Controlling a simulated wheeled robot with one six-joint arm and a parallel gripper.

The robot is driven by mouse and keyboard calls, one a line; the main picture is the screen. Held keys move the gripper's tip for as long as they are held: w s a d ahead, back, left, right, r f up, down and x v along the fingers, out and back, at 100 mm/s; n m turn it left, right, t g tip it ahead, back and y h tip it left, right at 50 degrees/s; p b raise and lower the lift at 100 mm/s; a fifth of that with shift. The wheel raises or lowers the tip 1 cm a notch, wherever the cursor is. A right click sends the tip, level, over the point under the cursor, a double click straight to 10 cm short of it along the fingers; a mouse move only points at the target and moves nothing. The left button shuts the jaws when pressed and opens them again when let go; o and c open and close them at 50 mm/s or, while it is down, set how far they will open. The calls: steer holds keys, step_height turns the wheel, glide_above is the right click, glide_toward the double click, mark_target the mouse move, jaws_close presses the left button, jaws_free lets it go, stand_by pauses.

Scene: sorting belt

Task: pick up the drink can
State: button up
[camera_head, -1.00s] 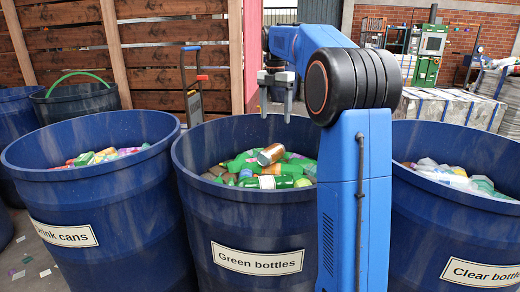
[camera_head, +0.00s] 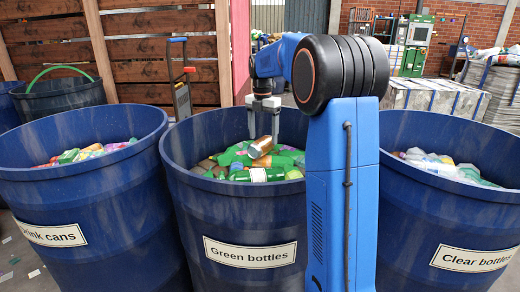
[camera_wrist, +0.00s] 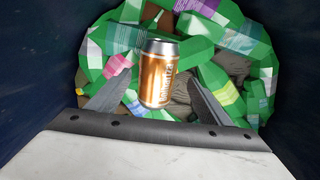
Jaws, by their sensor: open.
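The drink can (camera_head: 261,147) is copper-orange with a silver end. It lies on the heap of green items inside the bin labelled "Green bottles" (camera_head: 250,252). In the wrist view, the can (camera_wrist: 158,76) appears near the middle, its silver end pointing up the picture and its lettered side in sight. My gripper (camera_head: 264,134) points down into this bin, just above the can. Its jaws are open and empty. In the wrist view the fingers (camera_wrist: 157,88) show to the left and right of the can, with gaps; contact cannot be seen.
Green cartons and bottles (camera_wrist: 225,75) surround the can closely. The bin's dark blue wall (camera_wrist: 35,75) encloses the space. A "Drink cans" bin (camera_head: 115,215) stands to the left and a "Clear bottles" bin (camera_head: 450,210) to the right, both holding items.

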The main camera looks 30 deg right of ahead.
mark_target(262, 139)
steer(key=shift+w+a+f, duration=0.1)
steer(key=shift+f, duration=1.25)
steer(key=shift+w+f, duration=0.1)
steer(key=shift+f, duration=1.2)
steer(key=shift+c, duration=0.6)
steer(key=c, duration=1)
